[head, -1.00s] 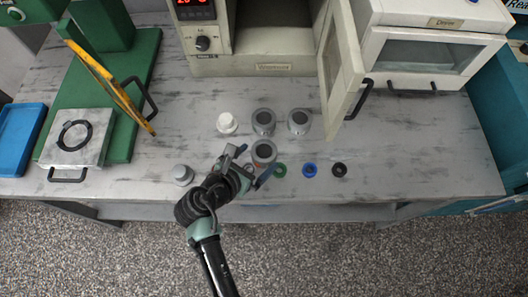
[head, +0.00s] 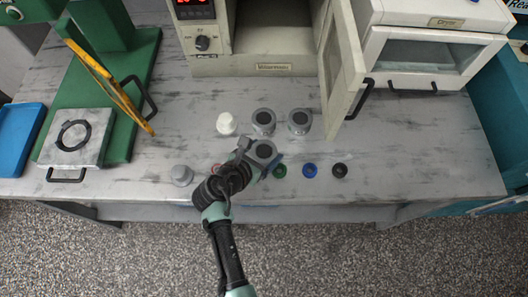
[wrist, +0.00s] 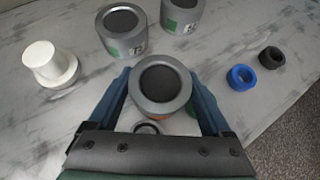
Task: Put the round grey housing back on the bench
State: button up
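The round grey housing (head: 263,150) has a dark round top and stands near the middle front of the bench (head: 400,160). In the wrist view the housing (wrist: 160,84) is between the two blue fingers of my gripper (wrist: 161,90), one on each side. The fingers are very close to its sides; whether they touch is hard to see. Something orange-brown and a dark ring (wrist: 147,127) show just below the housing, partly hidden. In the head view my gripper (head: 260,153) reaches the housing from the front left.
Two similar grey housings (head: 263,121) (head: 299,121) and a white part (head: 227,124) stand behind. Green (head: 280,171), blue (head: 310,170) and black (head: 340,170) rings lie to the right. A grey part (head: 182,175) stands to the left. An open oven door (head: 342,70) juts out behind.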

jog(key=c, duration=0.7)
grip_shut()
jog(key=shift+r, duration=0.1)
